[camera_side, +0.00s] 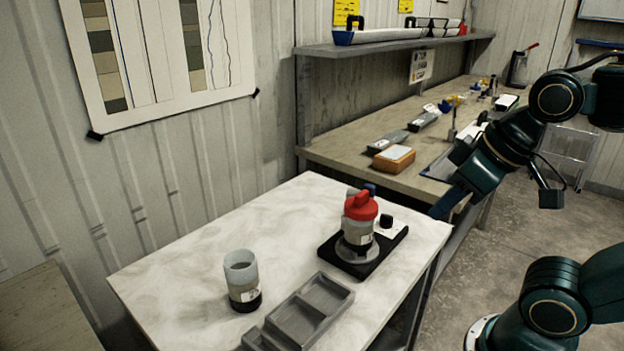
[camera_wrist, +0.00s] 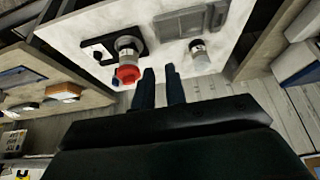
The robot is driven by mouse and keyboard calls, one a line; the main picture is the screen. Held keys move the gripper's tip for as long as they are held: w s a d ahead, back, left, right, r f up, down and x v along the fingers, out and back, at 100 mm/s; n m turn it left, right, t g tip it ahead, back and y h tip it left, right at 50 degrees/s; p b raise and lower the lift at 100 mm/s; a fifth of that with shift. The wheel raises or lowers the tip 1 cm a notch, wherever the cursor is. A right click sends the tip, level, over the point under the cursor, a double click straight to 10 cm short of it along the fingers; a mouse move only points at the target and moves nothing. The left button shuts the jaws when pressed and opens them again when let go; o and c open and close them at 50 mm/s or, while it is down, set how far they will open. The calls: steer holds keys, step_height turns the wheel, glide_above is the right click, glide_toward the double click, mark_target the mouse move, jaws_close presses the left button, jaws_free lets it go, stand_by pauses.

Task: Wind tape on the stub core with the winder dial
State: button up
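The winder (camera_side: 347,262) is a black base with a pale round turntable on the white table; it also shows in the wrist view (camera_wrist: 104,41). A short clear core with a red cap (camera_side: 361,206) stands upright on the turntable; the red cap faces the camera in the wrist view (camera_wrist: 127,75). The black winder dial (camera_side: 386,221) sits on a white plate on the base, right of the core. My gripper (camera_side: 447,204) is in the air right of the winder, touching nothing. In the wrist view its two fingers (camera_wrist: 160,72) are apart with nothing between them.
A translucent cylinder with a dark bottom (camera_side: 242,283) stands on the white table (camera_side: 200,250) at left. A grey compartment tray (camera_side: 322,292) lies at the table's front. A rear bench (camera_side: 345,160) holds an orange box (camera_side: 394,159) and several small items. The table's left part is clear.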

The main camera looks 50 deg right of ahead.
steer(key=o, duration=0.7)
steer(key=shift+w+d+r, duration=0.1)
steer(key=shift+w+r, duration=0.05)
steer(key=shift+w, duration=0.1)
steer(key=shift+o, duration=0.7)
steer(key=shift+w+d+r+n, duration=0.1)
steer(key=shift+w+d+n, duration=0.05)
steer(key=shift+w+n, duration=0.25)
steer(key=n+g, duration=0.6)
steer(key=n, duration=1.1)
glide_above(387, 215)
step_height(387, 215, down, 14)
steer(key=shift+f, duration=0.2)
steer(key=shift+s+f, duration=0.1)
steer(key=shift+f, duration=0.05)
step_height(387, 215, down, 14)
steer(key=shift+r, duration=0.25)
